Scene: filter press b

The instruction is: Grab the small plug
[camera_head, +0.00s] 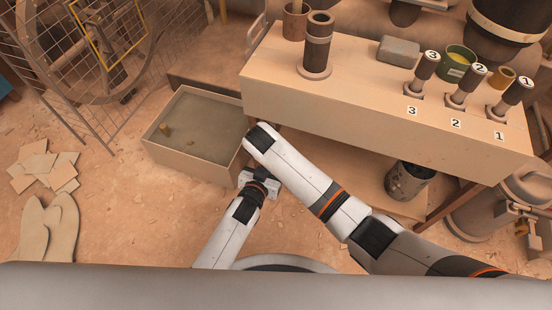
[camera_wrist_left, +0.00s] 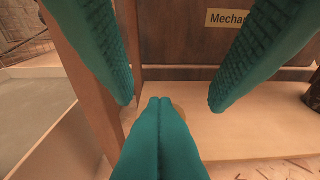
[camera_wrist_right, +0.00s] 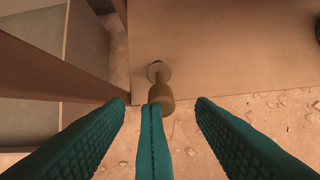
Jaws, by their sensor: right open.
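The small plug (camera_wrist_right: 160,92), a brown knob on a thin stem with a pale disc, shows in the right wrist view against the edge of a pale board. My right gripper (camera_wrist_right: 160,104) is open, with its teal fingers to either side of the knob and the middle finger overlapping its near side. I cannot tell whether they touch. My left gripper (camera_wrist_left: 170,105) is open above a pale shelf (camera_wrist_left: 240,130). A brownish rounded bit shows behind its middle finger, mostly hidden. In the head view, both gripper tips are hidden by my arms and the bench.
The bench (camera_head: 330,100) carries several items, including a flanged pipe (camera_head: 317,45), a grey block (camera_head: 399,50) and numbered levers (camera_head: 464,85). A grey open bin (camera_head: 185,165) with small brown pieces stands left. A dark canister (camera_head: 408,182) stands under the bench.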

